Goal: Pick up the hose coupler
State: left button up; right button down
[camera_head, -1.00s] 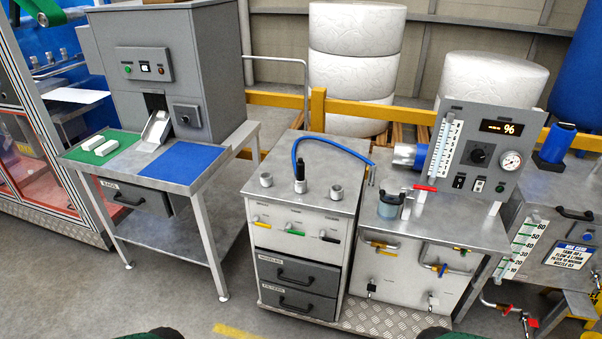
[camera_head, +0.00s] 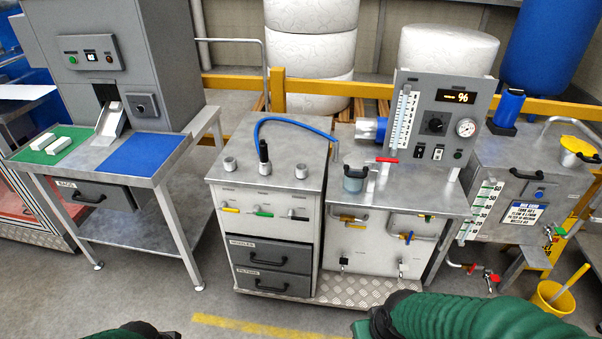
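A black hose coupler (camera_head: 264,156) stands upright on the steel top of the middle cabinet (camera_head: 290,140), at the end of a blue hose (camera_head: 290,121) that arches to the right. It appears to sit on the middle one of several short ports; a left port (camera_head: 230,164) and a right port (camera_head: 302,171) stand bare beside it. Green parts of my arms show at the bottom edge, well short of the cabinet. Neither gripper's fingers are in the frame.
A cup-like container (camera_head: 355,178) and a gauge panel (camera_head: 437,125) stand on the right bench. A table with green and blue mats (camera_head: 145,152) stands left. A yellow bucket (camera_head: 558,297) is on the floor at right. Floor before the cabinet looks clear.

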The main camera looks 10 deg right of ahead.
aim_at(261, 148)
jog(key=i+j, duration=1)
jog(key=i, duration=0.25)
jog(key=l+z, duration=0.05)
